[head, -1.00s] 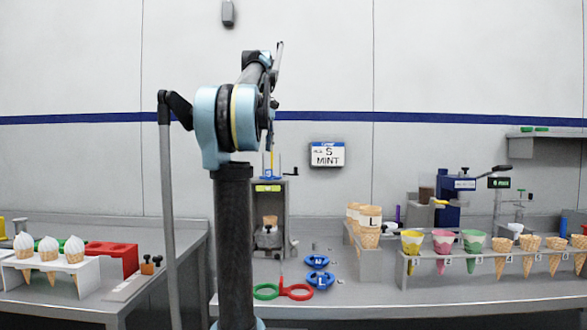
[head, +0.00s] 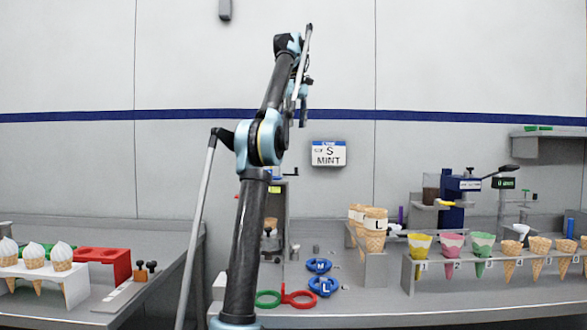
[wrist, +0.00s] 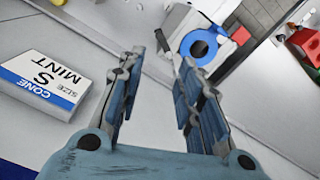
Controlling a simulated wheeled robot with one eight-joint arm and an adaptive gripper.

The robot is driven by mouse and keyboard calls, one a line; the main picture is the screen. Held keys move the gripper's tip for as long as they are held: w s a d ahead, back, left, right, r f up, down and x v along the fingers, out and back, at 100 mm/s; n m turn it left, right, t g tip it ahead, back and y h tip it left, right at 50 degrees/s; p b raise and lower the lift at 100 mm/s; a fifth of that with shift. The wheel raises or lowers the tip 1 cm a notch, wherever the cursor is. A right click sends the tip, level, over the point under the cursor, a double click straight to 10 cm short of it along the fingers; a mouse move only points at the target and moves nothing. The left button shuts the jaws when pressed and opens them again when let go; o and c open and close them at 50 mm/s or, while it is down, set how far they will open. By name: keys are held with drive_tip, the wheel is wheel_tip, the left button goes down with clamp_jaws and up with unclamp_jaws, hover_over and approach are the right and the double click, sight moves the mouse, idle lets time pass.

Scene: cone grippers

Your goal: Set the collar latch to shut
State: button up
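My gripper (head: 303,112) is raised high in front of the wall, above the sign. In the wrist view its two fingers (wrist: 158,75) are spread apart with nothing between them. A blue ring (wrist: 187,47) on a white and grey fixture shows beyond the fingertips in the wrist view, with a small red part (wrist: 240,36) beside it. The grey stand (head: 277,205) with a yellow label is partly hidden behind my arm in the head view. I cannot make out the collar latch or its setting.
A sign reading S MINT (head: 328,153) hangs on the wall and shows close in the wrist view (wrist: 45,82). Blue rings (head: 323,286), a red ring (head: 300,299) and a green ring (head: 268,299) lie on the counter. A cone rack (head: 480,288) stands right.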

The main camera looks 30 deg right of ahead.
wheel_tip(320, 180, down, 17)
drive_tip(key=shift+s+f, duration=0.1)
idle(0.9)
clamp_jaws()
